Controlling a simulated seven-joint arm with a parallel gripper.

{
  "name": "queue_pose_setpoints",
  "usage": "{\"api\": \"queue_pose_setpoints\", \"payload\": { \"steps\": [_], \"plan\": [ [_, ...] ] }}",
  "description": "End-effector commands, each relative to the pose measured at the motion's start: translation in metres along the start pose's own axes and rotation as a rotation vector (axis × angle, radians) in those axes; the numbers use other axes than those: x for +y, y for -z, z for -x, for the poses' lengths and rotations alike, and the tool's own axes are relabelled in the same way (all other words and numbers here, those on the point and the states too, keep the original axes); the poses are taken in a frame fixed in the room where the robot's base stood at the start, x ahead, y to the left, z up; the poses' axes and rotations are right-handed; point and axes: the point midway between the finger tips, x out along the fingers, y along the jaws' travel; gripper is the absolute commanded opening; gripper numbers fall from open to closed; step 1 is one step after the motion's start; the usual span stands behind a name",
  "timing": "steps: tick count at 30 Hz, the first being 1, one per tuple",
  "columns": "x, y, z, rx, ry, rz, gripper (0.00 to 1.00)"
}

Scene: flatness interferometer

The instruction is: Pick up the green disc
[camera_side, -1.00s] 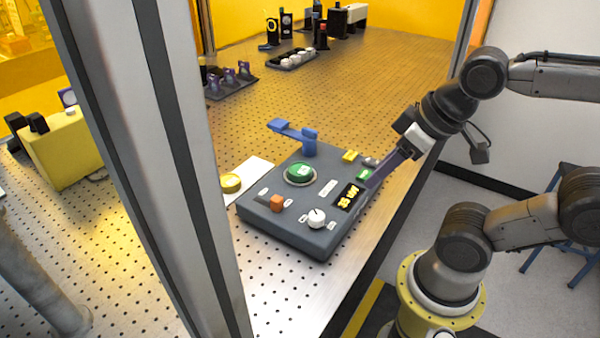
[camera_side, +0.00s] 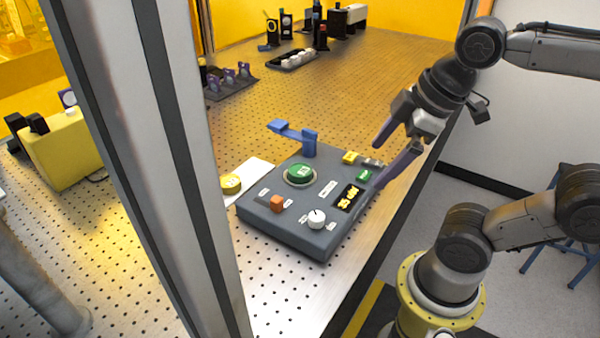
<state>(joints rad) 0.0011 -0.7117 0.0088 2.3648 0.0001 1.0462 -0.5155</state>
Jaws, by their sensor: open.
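The green disc (camera_side: 300,173) lies in a round seat on the top of a dark grey instrument box (camera_side: 290,240). A small pale marking shows on the disc. My gripper (camera_side: 380,167) is open and empty, with its two purple fingers spread apart. It is to the right of the disc, by the box's right side. One finger points left above the back right of the box; the other reaches down by the box's right edge. I cannot tell whether that finger touches the box.
A blue arm on a post (camera_side: 309,142) stands behind the disc. A yellow disc (camera_side: 231,184) lies on a white sheet at left. A grey frame post (camera_side: 165,150) stands in front.

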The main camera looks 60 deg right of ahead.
Motion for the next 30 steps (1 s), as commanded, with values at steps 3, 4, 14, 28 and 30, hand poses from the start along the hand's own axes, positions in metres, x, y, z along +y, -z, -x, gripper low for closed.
{"api": "queue_pose_setpoints", "payload": {
  "steps": [3,4,14,28,30],
  "plan": [
    [0.017,0.028,0.015,-0.053,0.037,0.275,0.99],
    [0.022,0.035,0.018,-0.067,0.050,0.345,0.99],
    [0.086,0.122,0.004,-0.188,0.275,0.936,0.99],
    [0.107,0.138,-0.061,-0.249,0.383,0.937,0.99],
    [0.104,0.133,-0.072,-0.250,0.383,0.937,0.99]
  ]
}}
